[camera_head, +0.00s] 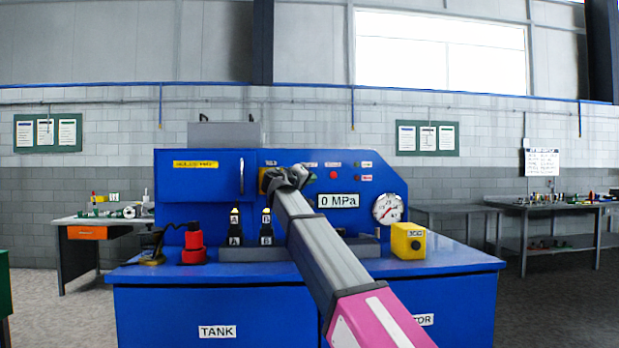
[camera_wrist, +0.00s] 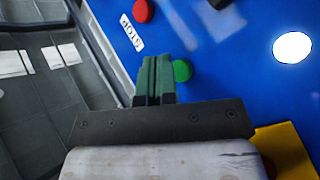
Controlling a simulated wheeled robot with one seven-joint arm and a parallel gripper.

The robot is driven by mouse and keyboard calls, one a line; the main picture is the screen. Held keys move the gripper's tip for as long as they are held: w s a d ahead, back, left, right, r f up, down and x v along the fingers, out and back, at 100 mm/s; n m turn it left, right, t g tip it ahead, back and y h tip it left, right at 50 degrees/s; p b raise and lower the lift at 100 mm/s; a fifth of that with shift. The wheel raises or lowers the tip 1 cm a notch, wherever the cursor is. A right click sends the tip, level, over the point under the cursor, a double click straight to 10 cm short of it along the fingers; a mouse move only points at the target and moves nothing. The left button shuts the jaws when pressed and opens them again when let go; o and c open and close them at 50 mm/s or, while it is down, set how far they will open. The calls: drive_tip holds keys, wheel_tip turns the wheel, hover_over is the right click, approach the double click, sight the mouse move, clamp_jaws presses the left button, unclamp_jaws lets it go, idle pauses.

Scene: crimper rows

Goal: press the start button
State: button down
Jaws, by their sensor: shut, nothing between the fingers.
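The green button (camera_wrist: 182,70) is on the blue panel in the wrist view, just right of my gripper's fingertips. Its left part is hidden behind them. My gripper (camera_wrist: 153,75) is shut and empty, its two green fingers side by side. I cannot tell whether the fingertips touch the button or the panel. In the head view my gripper (camera_head: 290,177) is in front of the machine's blue panel (camera_head: 220,190), and the green button is hard to make out beside it. A red button (camera_wrist: 143,10) with a STOP label (camera_wrist: 131,32) is farther up in the wrist view.
A pressure gauge (camera_head: 388,208) and a "0 MPa" display (camera_head: 338,201) are on the panel.

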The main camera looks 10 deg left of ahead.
drive_tip(key=shift+w, duration=0.15)
drive_tip(key=shift+w+a, duration=0.1)
drive_tip(key=shift+w, duration=0.2)
drive_tip(key=shift+w+a, duration=0.15)
drive_tip(key=shift+w, duration=0.3)
idle(0.8)
drive_tip(key=shift+s, duration=0.15)
drive_tip(key=shift+s+d, duration=0.25)
drive_tip(key=shift+s, duration=0.5)
drive_tip(key=shift+s, duration=0.1)
drive_tip(key=s, duration=0.2)
drive_tip(key=s+d, duration=0.1)
drive_tip(key=s, duration=0.1)
drive_tip(key=shift+s+d, duration=0.15)
drive_tip(key=shift+s, duration=0.15)
idle(0.9)
